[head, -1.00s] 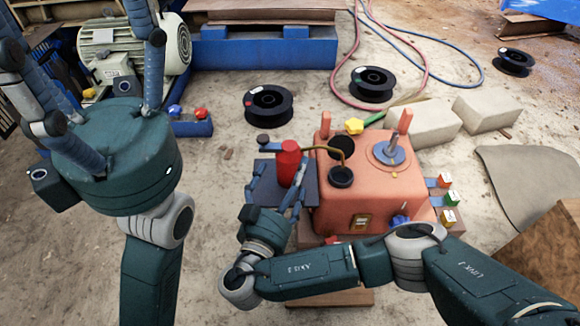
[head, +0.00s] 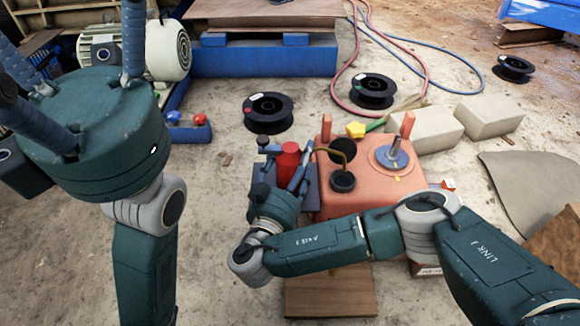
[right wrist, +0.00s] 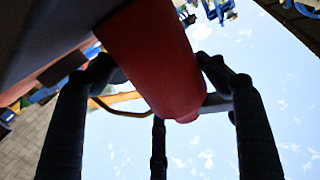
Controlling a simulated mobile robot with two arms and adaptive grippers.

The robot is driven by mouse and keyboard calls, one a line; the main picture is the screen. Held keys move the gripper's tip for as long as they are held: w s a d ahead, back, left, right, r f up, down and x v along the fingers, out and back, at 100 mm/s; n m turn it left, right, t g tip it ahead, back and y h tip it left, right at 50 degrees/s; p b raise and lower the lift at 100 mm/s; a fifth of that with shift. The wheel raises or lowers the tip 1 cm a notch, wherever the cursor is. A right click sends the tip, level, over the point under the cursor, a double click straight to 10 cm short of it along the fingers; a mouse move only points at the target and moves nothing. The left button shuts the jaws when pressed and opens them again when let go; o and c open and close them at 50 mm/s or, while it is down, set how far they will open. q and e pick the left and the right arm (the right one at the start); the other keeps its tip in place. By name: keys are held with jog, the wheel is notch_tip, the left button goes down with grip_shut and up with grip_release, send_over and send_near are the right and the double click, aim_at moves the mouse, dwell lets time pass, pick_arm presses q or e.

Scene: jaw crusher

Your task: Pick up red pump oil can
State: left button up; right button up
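The red pump oil can (head: 289,156) stands beside the orange box, and its thin curved spout (head: 335,153) reaches over that box. My right gripper (head: 287,168) is at the can, its fingers spread on either side. In the right wrist view the red can body (right wrist: 153,55) lies between the fingers, which look open; whether any fingertip touches it I cannot tell. The can's lower part is hidden by my gripper in the head view. My left gripper (head: 72,50) is raised at the left, fingers apart and empty, the tips partly cut off.
Black spools (head: 268,112), pale blocks (head: 489,115) and hoses lie behind. A brown board (head: 330,299) lies in front. Bare floor is at left.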

jog(key=shift+s+f, duration=0.15)
jog(key=shift+f, duration=0.15)
jog(key=c, duration=0.7)
